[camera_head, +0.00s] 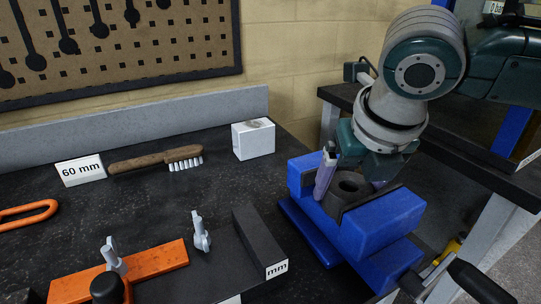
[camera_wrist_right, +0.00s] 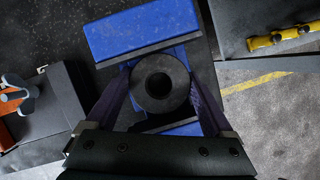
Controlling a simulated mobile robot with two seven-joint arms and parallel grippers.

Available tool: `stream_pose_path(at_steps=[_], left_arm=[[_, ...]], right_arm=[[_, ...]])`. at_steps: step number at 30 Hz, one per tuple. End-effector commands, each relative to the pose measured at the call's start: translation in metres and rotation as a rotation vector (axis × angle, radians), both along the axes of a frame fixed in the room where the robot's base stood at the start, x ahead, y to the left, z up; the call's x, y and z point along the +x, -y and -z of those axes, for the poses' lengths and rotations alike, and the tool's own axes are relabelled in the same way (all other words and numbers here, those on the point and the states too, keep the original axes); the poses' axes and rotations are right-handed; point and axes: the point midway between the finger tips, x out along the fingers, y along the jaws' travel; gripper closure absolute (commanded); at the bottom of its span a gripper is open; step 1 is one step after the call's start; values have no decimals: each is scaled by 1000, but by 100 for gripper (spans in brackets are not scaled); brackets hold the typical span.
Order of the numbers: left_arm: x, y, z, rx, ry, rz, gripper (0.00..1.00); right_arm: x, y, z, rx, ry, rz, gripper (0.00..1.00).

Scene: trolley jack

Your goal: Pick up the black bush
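The black bush (camera_head: 348,187) is a dark ring with a round hole, sitting between the jaws of a blue vise (camera_head: 385,222). In the right wrist view, the bush (camera_wrist_right: 160,83) is near the middle, its hole facing the camera. My right gripper (camera_head: 350,189) points down over the vise. Its purple fingers stand on either side of the bush in the right wrist view (camera_wrist_right: 160,96), and they look open with small gaps beside it. Whether a fingertip touches the bush is hard to tell. My left gripper is not in view.
A white box (camera_head: 253,140), a wooden brush (camera_head: 160,159) and a "60 mm" label block (camera_head: 80,170) stand at the back of the black bench. An orange clamp fixture (camera_head: 150,270) and a dark block (camera_head: 258,240) lie left of the vise. The vise handle (camera_head: 475,281) sticks out at the front right.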

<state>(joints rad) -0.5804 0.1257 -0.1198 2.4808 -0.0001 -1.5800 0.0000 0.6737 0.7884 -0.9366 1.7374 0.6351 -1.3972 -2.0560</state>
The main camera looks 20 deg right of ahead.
Motion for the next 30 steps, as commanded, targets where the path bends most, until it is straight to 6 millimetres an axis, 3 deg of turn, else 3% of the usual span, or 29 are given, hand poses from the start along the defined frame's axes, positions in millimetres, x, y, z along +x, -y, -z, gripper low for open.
stream_pose_path(at_steps=[2,19,30], left_arm=[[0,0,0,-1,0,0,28],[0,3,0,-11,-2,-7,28],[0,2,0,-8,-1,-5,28]], right_arm=[[0,0,0,0,0,0,34],[0,0,-1,0,1,0,98],[1,0,-2,1,4,0,100]])
